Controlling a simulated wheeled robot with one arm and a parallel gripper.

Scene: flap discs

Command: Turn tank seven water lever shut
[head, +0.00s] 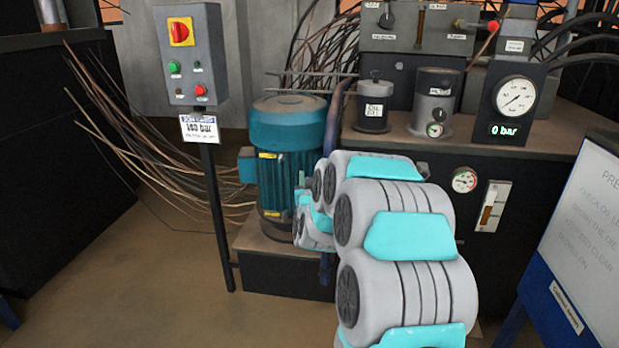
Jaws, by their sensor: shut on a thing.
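I see no lever or tank marked seven in the head view. My grey and teal arm reaches up from the bottom right, and its far links stand in front of a blue motor (288,135) and the hydraulic unit (480,150). My gripper's jaws are hidden behind these links, so what they hold does not show. A dark blue curved bar (343,105) rises behind the arm, beside the motor. A small canister (376,105) labelled OIL or similar stands on the unit; its text is hard to read.
A control box (190,55) with a red and yellow switch stands on a post at left. A gauge (515,96) shows 0 bar at right. A white sign board (585,230) stands at the far right. Loose cables hang at left. The floor (130,270) at front left is clear.

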